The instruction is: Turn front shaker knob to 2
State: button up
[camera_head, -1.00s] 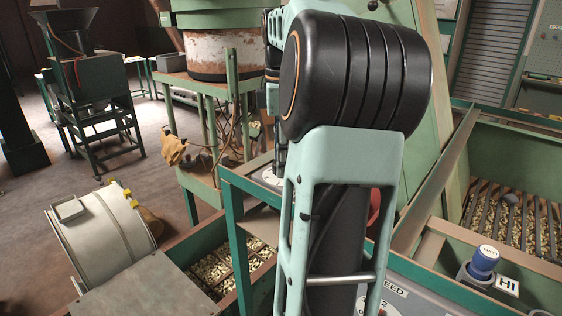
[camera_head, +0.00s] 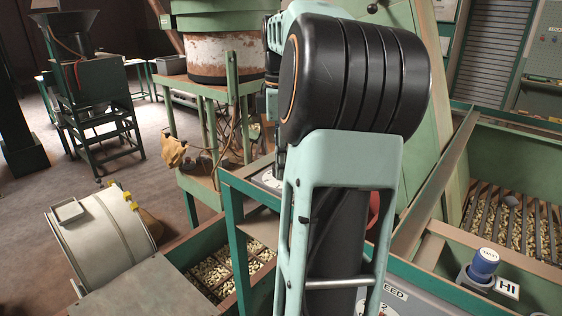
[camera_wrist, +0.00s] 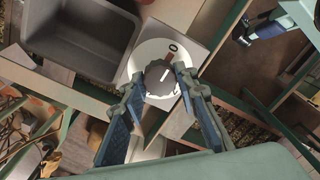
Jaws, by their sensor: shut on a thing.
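In the wrist view a dark round knob (camera_wrist: 161,79) sits on a white dial plate (camera_wrist: 150,53). A 0 and a red mark show on the dial beyond the knob. A pale line on the knob points roughly up toward that side; its exact setting is too small to read. My gripper (camera_wrist: 163,84) is closed around the knob, one fingertip on each side. In the head view my arm hides the gripper and the knob. Part of a white dial (camera_head: 268,179) shows at the left of my arm, and a SPEED panel (camera_head: 398,304) shows low at its right.
A grey bin (camera_wrist: 80,40) lies beside the dial in the wrist view. A green frame post (camera_head: 234,245) is close to my arm. A white drum (camera_head: 101,237) stands at the left.

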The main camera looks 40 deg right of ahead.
jog(key=shift+r, duration=0.1)
jog(key=shift+c, duration=0.2)
jog(key=m+p, duration=0.3)
jog(key=m, duration=0.2)
jog(key=shift+a+m, duration=0.1)
jog(key=shift+m, duration=0.3)
jog(key=m+p, duration=0.2)
jog(key=m, duration=0.3)
jog(key=shift+m, duration=0.3)
jog(key=m+p, duration=0.2)
jog(key=m, duration=0.4)
jog(key=m+p, duration=0.1)
jog(key=m, duration=0.4)
jog(key=shift+m, duration=0.4)
jog(key=o, duration=1.2)
jog(key=shift+c, duration=0.2)
